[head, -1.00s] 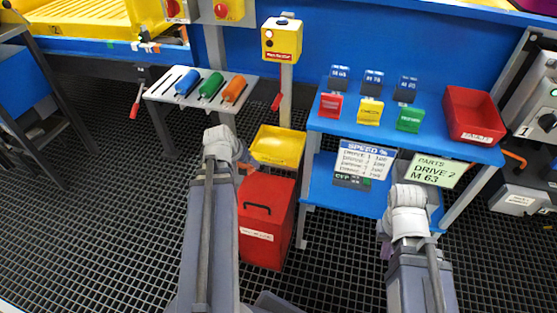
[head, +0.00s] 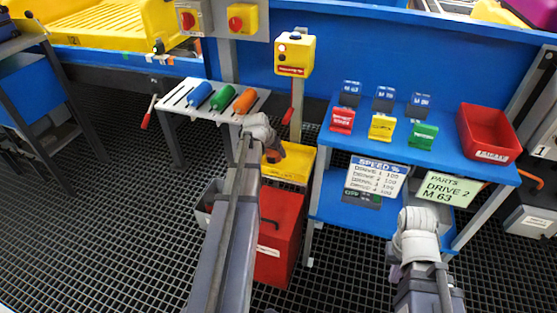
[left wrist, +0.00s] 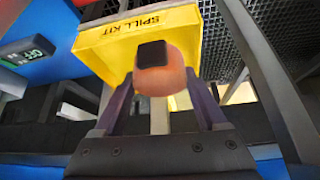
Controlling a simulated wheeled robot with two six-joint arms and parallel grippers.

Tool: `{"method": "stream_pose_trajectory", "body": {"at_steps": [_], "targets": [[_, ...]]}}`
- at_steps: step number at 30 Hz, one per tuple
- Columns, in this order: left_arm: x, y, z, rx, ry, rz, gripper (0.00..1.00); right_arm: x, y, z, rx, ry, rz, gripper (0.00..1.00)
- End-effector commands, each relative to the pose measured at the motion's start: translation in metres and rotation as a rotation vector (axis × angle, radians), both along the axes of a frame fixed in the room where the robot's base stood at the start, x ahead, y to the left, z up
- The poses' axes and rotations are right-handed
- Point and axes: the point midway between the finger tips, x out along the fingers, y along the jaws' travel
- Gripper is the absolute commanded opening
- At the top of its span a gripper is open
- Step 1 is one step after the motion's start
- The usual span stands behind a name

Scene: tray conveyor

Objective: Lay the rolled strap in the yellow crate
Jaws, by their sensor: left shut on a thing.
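The rolled strap (left wrist: 165,72) is an orange-brown roll with a black patch, between the fingers of my left gripper (left wrist: 160,100). In the head view the strap (head: 275,153) shows just past my left wrist, overlapping the left part of the yellow crate (head: 297,166). In the left wrist view the yellow crate (left wrist: 88,42), labelled SPILL KIT, is behind the strap; I cannot tell whether they touch. My left gripper (head: 272,150) is shut on the strap. My right gripper (head: 394,272) hangs low at the right, its fingers mostly hidden by its own wrist.
A red box (head: 280,238) stands below the crate. A rack with coloured handles (head: 221,98) is to the left. A post with a yellow button box (head: 295,54) rises behind. A blue shelf table (head: 455,150) with cards and a red bin (head: 488,133) is at the right.

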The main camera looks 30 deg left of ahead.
Motion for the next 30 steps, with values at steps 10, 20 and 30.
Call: {"method": "stream_pose_trajectory", "body": {"at_steps": [10,20,30], "targets": [[0.035,0.004,-0.029,0.0,0.0,0.001,0.19,0.0,-0.001,-0.029,-0.003,-0.001,0.002,0.0],[0.035,0.004,-0.035,0.0,0.0,0.001,0.19,0.0,0.0,-0.035,-0.001,-0.001,0.004,0.0],[0.035,0.004,-0.067,0.0,0.0,0.001,0.19,0.0,0.0,-0.067,0.002,-0.001,0.009,0.0]]}}
